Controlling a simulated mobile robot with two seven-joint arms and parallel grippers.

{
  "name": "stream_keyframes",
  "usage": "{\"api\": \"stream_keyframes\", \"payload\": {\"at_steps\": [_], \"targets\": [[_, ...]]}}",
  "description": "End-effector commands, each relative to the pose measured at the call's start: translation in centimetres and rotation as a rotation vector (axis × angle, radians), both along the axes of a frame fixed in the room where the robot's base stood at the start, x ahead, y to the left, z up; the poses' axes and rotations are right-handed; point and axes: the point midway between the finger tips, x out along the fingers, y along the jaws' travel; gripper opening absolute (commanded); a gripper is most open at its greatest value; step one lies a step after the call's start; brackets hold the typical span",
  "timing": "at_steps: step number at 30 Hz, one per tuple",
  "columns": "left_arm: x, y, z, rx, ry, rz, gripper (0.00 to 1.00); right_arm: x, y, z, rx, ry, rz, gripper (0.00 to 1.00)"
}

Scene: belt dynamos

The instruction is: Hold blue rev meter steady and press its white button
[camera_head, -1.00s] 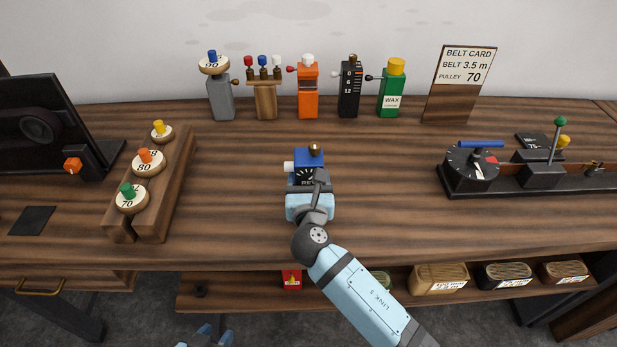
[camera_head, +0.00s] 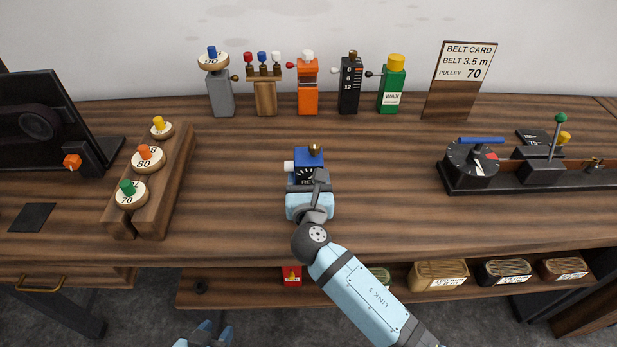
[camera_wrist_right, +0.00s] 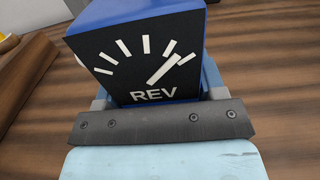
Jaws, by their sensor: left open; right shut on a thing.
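My right gripper (camera_head: 308,184) is shut on the rev meter from the front. My left gripper (camera_head: 212,331) is open and empty at the bottom edge, in front of the bench and well away from the meter.
Several devices stand along the wall, including an orange one (camera_head: 308,88) and a green wax box (camera_head: 391,90). A pulley rack (camera_head: 169,186) is at the left, a black bench device (camera_head: 472,183) at the right. The bench around the meter is clear. Tins sit on the lower shelf.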

Motion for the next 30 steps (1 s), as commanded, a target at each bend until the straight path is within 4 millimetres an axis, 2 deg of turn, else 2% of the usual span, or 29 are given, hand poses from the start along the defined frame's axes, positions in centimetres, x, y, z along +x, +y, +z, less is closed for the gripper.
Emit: {"api": "stream_keyframes", "payload": {"at_steps": [30], "targets": [[0.00,-0.03,0.53,-0.001,0.000,-0.001,0.43,0.00,0.01,-0.22,0.001,-0.001,0.000,0.23]]}}
